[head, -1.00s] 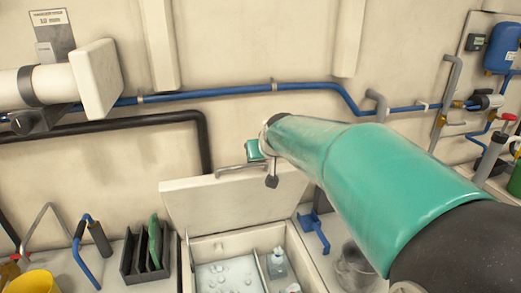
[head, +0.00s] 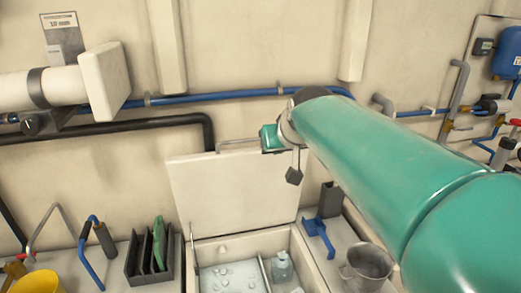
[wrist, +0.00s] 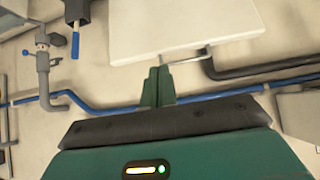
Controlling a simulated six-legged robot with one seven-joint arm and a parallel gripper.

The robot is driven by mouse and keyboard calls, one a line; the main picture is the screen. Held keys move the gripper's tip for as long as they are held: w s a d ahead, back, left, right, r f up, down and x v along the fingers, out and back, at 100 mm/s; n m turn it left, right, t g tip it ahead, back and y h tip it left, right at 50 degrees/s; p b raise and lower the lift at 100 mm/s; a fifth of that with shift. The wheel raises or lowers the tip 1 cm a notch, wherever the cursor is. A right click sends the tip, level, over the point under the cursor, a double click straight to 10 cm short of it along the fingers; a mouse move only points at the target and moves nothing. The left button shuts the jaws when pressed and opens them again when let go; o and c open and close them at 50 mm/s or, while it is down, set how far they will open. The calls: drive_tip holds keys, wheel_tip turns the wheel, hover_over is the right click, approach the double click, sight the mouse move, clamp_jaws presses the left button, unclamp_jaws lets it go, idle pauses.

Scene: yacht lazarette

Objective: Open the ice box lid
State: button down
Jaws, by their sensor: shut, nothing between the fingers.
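The ice box lid (head: 235,198) stands raised, close to upright, at the back of the ice box (head: 307,256). The box is open, with ice and a bottle (head: 282,267) inside. The lid's metal bar handle (head: 237,143) runs along its top edge. My gripper (head: 268,138) is at the lid's top right corner, by the handle. In the wrist view my green fingers (wrist: 157,84) are shut and empty, just off the lid's edge beside the handle (wrist: 192,56). The lid (wrist: 180,25) fills the top of that view. I cannot tell whether the fingers touch it.
A blue pipe (head: 205,97) and a black pipe (head: 150,122) run along the wall behind. A dark rack (head: 140,258) stands left of the box. A blue bracket (head: 318,232) and a grey metal jug (head: 366,268) stand to its right.

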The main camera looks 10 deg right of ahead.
drive_tip(key=s+a+f+g, duration=0.1)
drive_tip(key=s+f, duration=0.2)
drive_tip(key=s, duration=0.3)
drive_tip(key=s+a+f+g, duration=0.1)
drive_tip(key=s+f, duration=0.2)
drive_tip(key=s, duration=0.4)
drive_tip(key=shift+s+a+f, duration=0.2)
drive_tip(key=shift+a+f, duration=0.05)
drive_tip(key=shift+f, duration=0.15)
drive_tip(key=c, duration=1.8)
unclamp_jaws()
drive_tip(key=shift+g, duration=0.8)
drive_tip(key=s+f, duration=0.4)
drive_tip(key=s, duration=0.1)
drive_tip(key=s+f, duration=0.3)
drive_tip(key=shift+s+a+f, duration=0.1)
drive_tip(key=shift+s+a, duration=0.1)
drive_tip(key=shift+a, duration=0.05)
drive_tip(key=shift+o, duration=0.2)
drive_tip(key=shift+a, duration=0.15)
